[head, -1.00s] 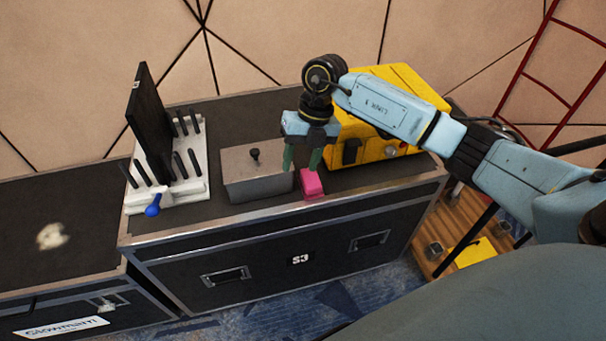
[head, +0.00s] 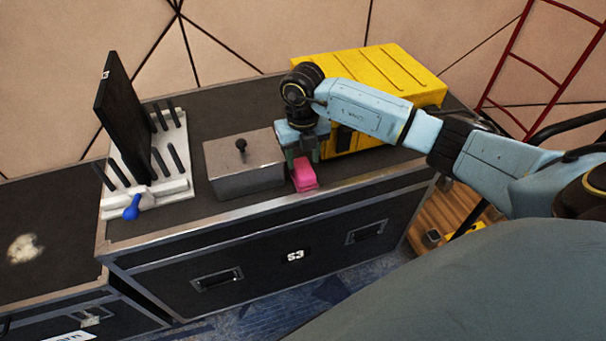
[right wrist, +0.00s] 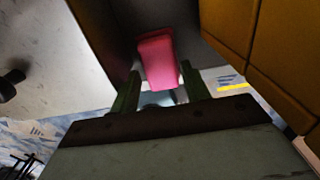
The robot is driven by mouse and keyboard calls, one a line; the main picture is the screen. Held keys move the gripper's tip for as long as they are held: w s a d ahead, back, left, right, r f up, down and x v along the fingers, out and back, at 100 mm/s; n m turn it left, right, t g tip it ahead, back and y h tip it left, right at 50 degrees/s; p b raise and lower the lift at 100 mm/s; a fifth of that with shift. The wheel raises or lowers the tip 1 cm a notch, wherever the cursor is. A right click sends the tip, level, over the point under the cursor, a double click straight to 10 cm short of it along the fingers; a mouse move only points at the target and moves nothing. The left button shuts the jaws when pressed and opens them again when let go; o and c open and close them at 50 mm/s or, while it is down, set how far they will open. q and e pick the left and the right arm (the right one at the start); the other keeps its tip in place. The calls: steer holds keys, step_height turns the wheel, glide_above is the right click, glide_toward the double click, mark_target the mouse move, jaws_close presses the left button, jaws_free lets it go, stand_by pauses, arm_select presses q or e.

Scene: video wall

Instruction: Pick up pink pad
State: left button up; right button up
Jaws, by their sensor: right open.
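The pink pad (head: 304,174) lies on the dark top of the case marked S3, close to its front edge, between a grey metal box and a yellow case. My right gripper (head: 302,158) points down at the pad, with its green fingers near the pad's far end. In the right wrist view the pink pad (right wrist: 158,62) shows just beyond and between the two open green fingertips (right wrist: 160,80). I see no grip on the pad; whether a finger touches it I cannot tell. My left gripper is out of view.
The grey box (head: 243,165) with a black knob stands close left of the pad. The yellow case (head: 375,85) stands close behind and to the right. A white rack (head: 172,185) with black pegs and a blue handle (head: 132,208) stands further left.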

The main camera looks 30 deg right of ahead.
mark_target(302, 166)
step_height(302, 166, down, 4)
steer(key=shift+w+r+b, duration=0.1)
steer(key=shift+r+b, duration=0.15)
steer(key=shift+b, duration=0.1)
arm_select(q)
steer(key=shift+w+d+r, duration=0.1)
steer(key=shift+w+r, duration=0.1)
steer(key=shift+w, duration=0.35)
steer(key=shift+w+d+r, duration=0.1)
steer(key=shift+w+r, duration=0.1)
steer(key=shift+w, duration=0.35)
arm_select(e)
steer(key=c, duration=0.6)
steer(key=shift+r, duration=0.15)
